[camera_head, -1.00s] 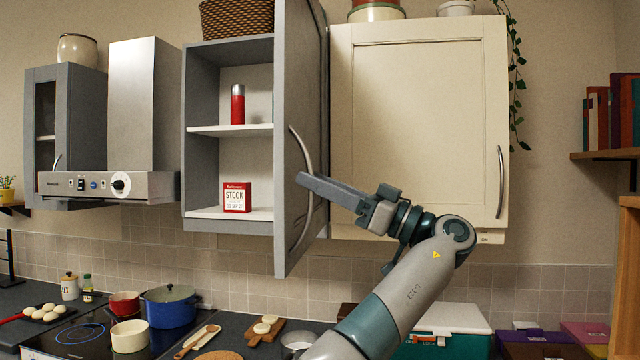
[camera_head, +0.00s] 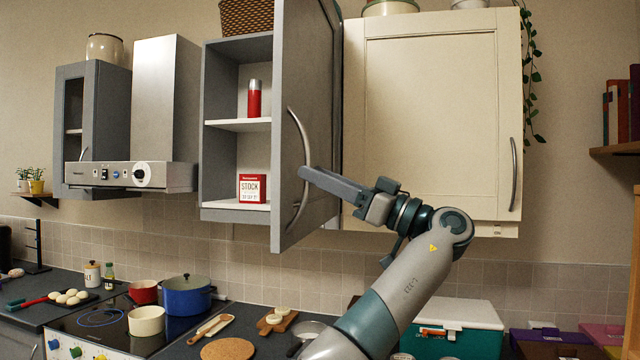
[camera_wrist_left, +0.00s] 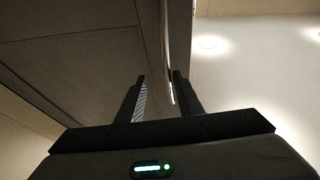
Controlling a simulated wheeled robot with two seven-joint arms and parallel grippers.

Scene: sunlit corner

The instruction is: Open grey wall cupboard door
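The grey wall cupboard (camera_head: 236,43) is in the middle of the head view. Its door (camera_head: 308,130) stands swung out, hinged on the right, with shelves showing at the left. A curved metal handle (camera_head: 304,135) is on the door's outer face near the free edge. My left gripper (camera_head: 304,173) reaches in from the right, its tips at the handle's lower half. In the left wrist view my left gripper (camera_wrist_left: 160,88) has its fingers apart, and the door face (camera_wrist_left: 75,60) fills the left. A thin light strip, apparently the handle, lies close to the right finger. My right gripper is not in view.
A cream cupboard (camera_head: 440,120) hangs right of the door, with a steel hood (camera_head: 165,100) at the left. A red bottle (camera_head: 254,100) and a stock box (camera_head: 252,188) stand inside the grey cupboard. A blue pot (camera_head: 187,297) stands below on the hob.

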